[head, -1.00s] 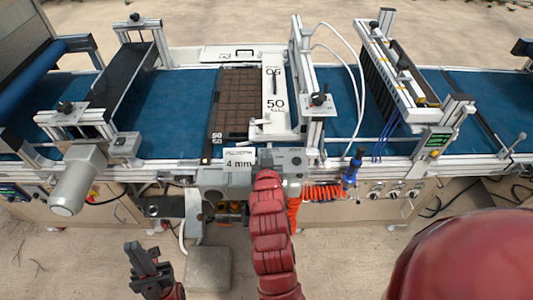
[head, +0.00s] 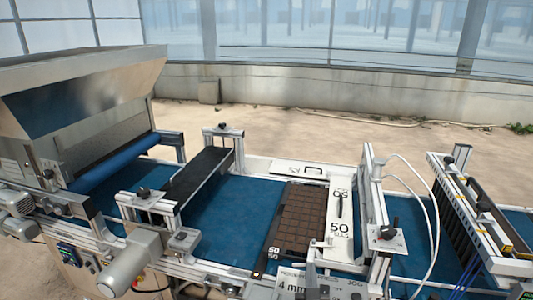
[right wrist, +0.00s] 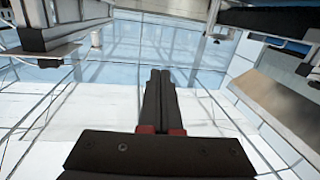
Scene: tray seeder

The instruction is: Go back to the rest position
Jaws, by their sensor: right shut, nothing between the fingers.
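My right gripper (right wrist: 158,78) shows in the right wrist view. Its two dark fingers are together, with nothing between them. Behind the fingers are pale glazed panels and framing, and they touch nothing that I can see. Neither gripper shows in the head view. My left gripper is out of view. The tray seeder's blue belt (head: 215,215) runs across the head view, with a brown cell tray (head: 302,212) lying on it beside a white plate (head: 340,225) marked 50.
A metal hopper (head: 85,90) stands at the left over a blue roller (head: 115,163). A grey motor (head: 128,262) juts from the near side. White hoses (head: 428,200) arch at the right. Bare sandy floor (head: 300,130) and a low wall (head: 350,88) lie behind.

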